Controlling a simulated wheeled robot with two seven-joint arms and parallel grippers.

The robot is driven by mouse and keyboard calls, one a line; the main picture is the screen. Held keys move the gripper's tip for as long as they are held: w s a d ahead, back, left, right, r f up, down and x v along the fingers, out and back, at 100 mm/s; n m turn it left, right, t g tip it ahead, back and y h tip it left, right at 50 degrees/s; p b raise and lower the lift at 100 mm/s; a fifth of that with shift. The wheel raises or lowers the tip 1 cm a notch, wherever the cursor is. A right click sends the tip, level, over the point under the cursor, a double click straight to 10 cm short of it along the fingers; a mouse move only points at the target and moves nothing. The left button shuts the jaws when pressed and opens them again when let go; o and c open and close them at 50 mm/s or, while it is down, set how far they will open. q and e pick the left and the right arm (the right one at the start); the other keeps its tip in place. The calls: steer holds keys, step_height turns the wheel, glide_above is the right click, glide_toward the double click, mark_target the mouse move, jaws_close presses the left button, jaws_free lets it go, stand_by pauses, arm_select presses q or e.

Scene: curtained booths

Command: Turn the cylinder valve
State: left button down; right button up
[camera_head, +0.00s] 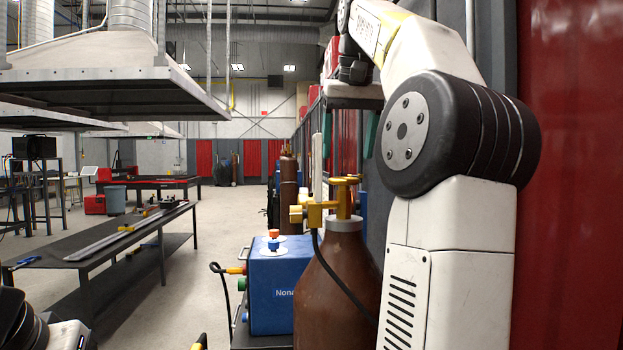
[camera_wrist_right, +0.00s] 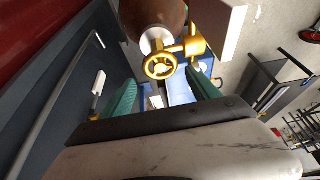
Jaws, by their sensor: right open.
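The brown gas cylinder (camera_head: 335,295) stands upright at the centre right of the head view. On its top is a yellow valve with a round handwheel (camera_head: 344,181) and a yellow side fitting. In the right wrist view the handwheel (camera_wrist_right: 161,67) faces the camera, just beyond the fingertips and roughly centred between them. My right gripper (camera_head: 348,152) points down above the handwheel with its teal fingers spread. The same gripper (camera_wrist_right: 160,78) shows open and empty in the wrist view. Part of my left arm shows at the lower left; its gripper is out of frame.
A blue box (camera_head: 275,293) with red and blue knobs stands left of the cylinder. A black hose hangs from the valve. A grey wall and red curtain (camera_head: 570,180) are close on the right. A low dark workbench (camera_head: 100,253) stands left, with clear floor between.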

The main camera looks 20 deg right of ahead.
mark_target(344, 178)
steer(key=shift+x, duration=3.9)
steer(key=c, duration=1.1)
steer(key=shift+m, duration=0.4)
steer(key=m, duration=0.1)
steer(key=m+h, duration=0.1)
steer(key=m, duration=0.1)
steer(key=shift+w+a+m+g+h, duration=0.1)
steer(key=shift+m+g+h, duration=0.2)
steer(key=m+g+h, duration=0.1)
steer(key=m, duration=0.3)
steer(key=shift+m, duration=0.6)
steer(key=o, duration=1.1)
